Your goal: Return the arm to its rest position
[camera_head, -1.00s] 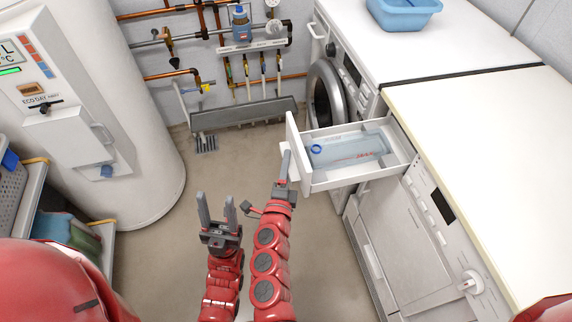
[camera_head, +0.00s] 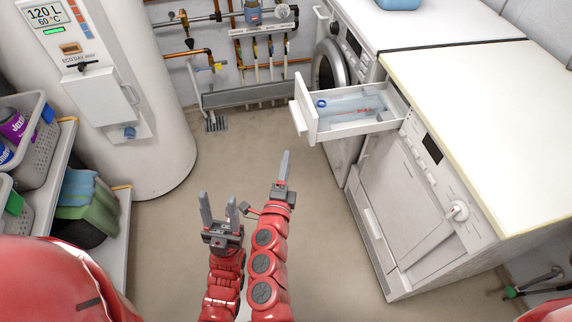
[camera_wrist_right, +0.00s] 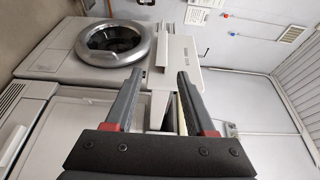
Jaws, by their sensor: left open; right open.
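My left gripper (camera_head: 219,212) is open and empty in the head view, with its two fingers pointing up the picture above the floor. My right gripper (camera_head: 284,170) is just to its right, raised a little higher in the picture and seen edge-on. In the right wrist view the right gripper (camera_wrist_right: 156,95) shows two fingers spread apart with nothing between them. The right gripper is apart from the open white drawer (camera_head: 311,128), which sticks out from the washing machine and holds a clear bluish container (camera_head: 350,103).
The white dishwasher-like front (camera_head: 400,200) and pale worktop (camera_head: 475,130) stand at right. A white boiler (camera_head: 150,140) and a shelf with baskets (camera_head: 40,155) stand at left. Pipes run along the back wall. The floor (camera_head: 165,250) between is clear.

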